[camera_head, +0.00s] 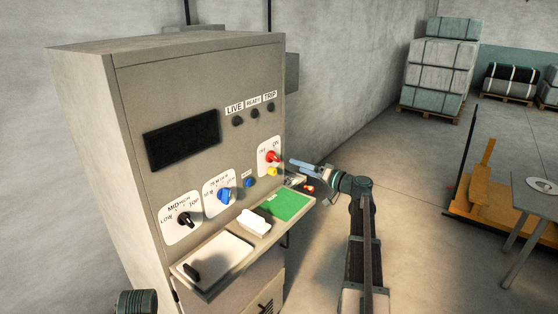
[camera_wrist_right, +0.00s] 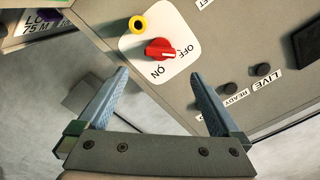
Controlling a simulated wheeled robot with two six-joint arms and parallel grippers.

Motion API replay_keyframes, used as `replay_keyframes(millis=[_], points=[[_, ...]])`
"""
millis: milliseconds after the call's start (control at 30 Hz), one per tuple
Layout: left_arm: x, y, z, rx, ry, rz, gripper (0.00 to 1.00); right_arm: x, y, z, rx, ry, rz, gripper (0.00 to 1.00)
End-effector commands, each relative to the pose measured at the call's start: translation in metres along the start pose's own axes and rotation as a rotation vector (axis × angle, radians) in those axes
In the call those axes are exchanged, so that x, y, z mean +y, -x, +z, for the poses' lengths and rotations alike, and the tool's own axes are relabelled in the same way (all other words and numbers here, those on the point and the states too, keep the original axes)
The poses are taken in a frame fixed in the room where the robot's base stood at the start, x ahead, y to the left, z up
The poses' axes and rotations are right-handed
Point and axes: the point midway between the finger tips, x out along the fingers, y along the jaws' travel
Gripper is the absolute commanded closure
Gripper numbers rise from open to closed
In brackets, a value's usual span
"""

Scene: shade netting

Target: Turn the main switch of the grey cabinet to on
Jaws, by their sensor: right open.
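The grey cabinet (camera_head: 130,110) stands at the left in the head view. Its main switch is a red knob (camera_head: 273,157) on a white plate marked OFF and ON, near the panel's right edge. In the wrist view the red knob (camera_wrist_right: 160,49) shows upside down, beyond and between the fingertips. My left gripper is out of view.
A yellow button (camera_wrist_right: 138,24) sits beside the red knob. A blue knob (camera_head: 226,195), a black knob (camera_head: 185,219) and a dark display (camera_head: 182,138) share the panel. A shelf with a green board (camera_head: 287,204) juts out below. Wrapped bales (camera_head: 440,66) and a table (camera_head: 540,195) stand farther right.

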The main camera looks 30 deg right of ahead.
Motion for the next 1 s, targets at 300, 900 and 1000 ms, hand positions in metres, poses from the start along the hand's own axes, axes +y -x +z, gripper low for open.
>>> replay_keyframes(millis=[300, 900, 1000], points=[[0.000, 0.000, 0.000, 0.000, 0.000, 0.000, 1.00, 0.001, -0.065, -0.001, -0.002, 0.000, -0.001, 0.00], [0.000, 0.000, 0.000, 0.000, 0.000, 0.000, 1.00, 0.000, -0.100, 0.000, 0.000, 0.000, 0.000, 0.00], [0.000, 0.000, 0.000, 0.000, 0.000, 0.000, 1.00, 0.000, -0.100, 0.000, 0.000, 0.000, 0.000, 0.04]])
